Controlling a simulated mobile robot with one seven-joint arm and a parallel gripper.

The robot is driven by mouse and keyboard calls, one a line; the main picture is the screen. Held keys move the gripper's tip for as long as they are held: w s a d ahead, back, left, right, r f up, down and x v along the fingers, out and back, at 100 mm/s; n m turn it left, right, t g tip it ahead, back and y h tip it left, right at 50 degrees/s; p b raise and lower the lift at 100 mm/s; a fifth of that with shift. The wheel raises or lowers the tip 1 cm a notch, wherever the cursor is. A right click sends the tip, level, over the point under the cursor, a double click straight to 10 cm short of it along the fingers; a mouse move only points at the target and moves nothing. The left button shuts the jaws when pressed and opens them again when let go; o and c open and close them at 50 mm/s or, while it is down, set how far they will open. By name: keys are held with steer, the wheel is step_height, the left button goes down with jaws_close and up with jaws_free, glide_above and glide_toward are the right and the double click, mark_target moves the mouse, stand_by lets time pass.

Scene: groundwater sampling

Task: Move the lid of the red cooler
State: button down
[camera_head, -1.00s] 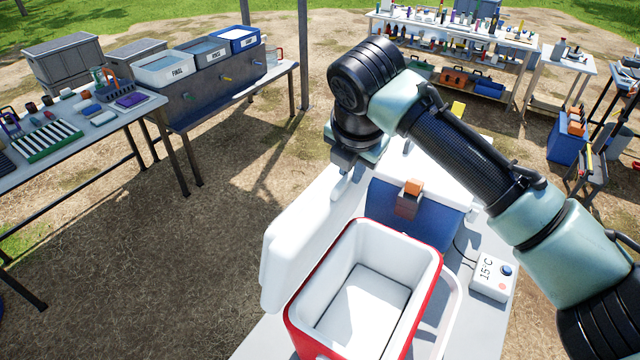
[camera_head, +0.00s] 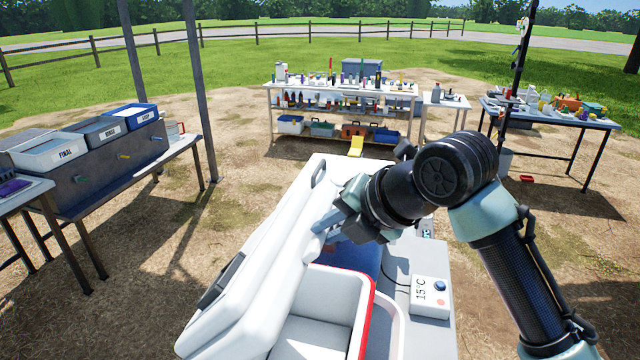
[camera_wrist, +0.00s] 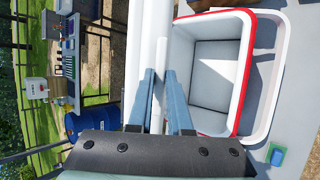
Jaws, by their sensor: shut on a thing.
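The red cooler (camera_head: 363,325) stands open at the bottom of the head view, with a red rim and a white, empty-looking inside. It also shows in the wrist view (camera_wrist: 245,75). Its white lid (camera_head: 250,290) is off the opening, tilted on edge along the cooler's left side. My gripper (camera_head: 328,232) is shut on the lid's edge near its far end. In the wrist view both fingers of my gripper (camera_wrist: 162,75) lie on either side of the lid's white edge (camera_wrist: 160,50). I cannot tell whether the lid's lower edge touches anything.
A white box marked 15°C (camera_head: 430,297) with a cable sits right of the cooler. A blue body with a white top is close behind. A bench with labelled bins (camera_head: 95,150) stands left; a loaded shelf (camera_head: 345,105) stands behind. Open ground lies between.

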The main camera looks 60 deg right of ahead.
steer(key=shift+f, duration=0.2)
steer(key=c, duration=0.8)
jaws_free()
steer(key=shift+c, duration=0.2)
steer(key=shift+r, duration=0.15)
steer(key=b+v, duration=0.2)
steer(key=v, duration=1)
steer(key=shift+s+r, duration=0.3)
